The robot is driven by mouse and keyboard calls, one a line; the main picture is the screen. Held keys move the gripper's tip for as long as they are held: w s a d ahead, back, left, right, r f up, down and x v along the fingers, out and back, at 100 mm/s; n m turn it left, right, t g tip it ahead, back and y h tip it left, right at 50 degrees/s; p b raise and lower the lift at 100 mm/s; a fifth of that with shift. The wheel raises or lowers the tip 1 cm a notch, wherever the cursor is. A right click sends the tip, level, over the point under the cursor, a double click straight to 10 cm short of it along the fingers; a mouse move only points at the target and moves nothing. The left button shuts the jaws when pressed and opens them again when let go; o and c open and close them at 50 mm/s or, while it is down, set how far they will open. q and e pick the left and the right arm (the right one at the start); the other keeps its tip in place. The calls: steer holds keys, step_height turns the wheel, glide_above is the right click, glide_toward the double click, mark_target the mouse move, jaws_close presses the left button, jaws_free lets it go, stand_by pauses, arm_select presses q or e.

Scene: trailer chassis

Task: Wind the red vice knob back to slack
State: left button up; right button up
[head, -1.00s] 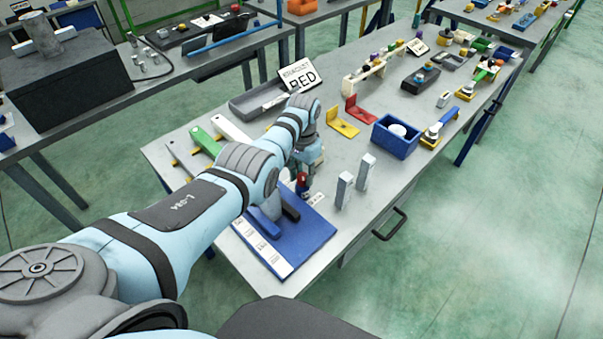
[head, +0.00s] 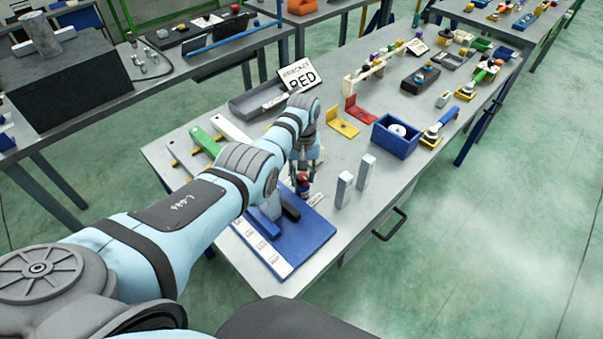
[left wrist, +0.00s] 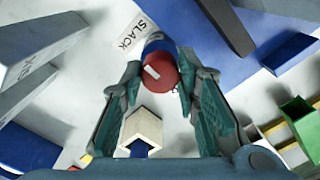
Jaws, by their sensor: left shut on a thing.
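The red vice knob (head: 302,177) stands at the far side of the blue vice base (head: 312,240) on the bench, in the head view. In the left wrist view the knob (left wrist: 160,72) is a round red cap with a white mark, on a blue part. The mark lies on the cap's left half in that view. A white SLACK label (left wrist: 132,36) lies up and left of the knob there. My left gripper (left wrist: 160,84) points down with a finger on each side of the knob and is shut on it. My right gripper is not in view.
Two grey upright blocks (head: 344,190) stand right of the vice. A red bracket (head: 360,110) and a yellow bracket (head: 342,123) lie behind, with a blue bin (head: 396,137) to the right. A grey tray (head: 258,101) and a BRACKET RED sign (head: 300,80) are at the back.

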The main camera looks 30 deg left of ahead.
mark_target(303, 176)
arm_select(q)
steer(key=shift+w+r, duration=0.15)
steer(key=shift+w, duration=0.05)
steer(key=o, duration=0.9)
steer(key=shift+o, duration=1.4)
step_height(303, 176, up, 12)
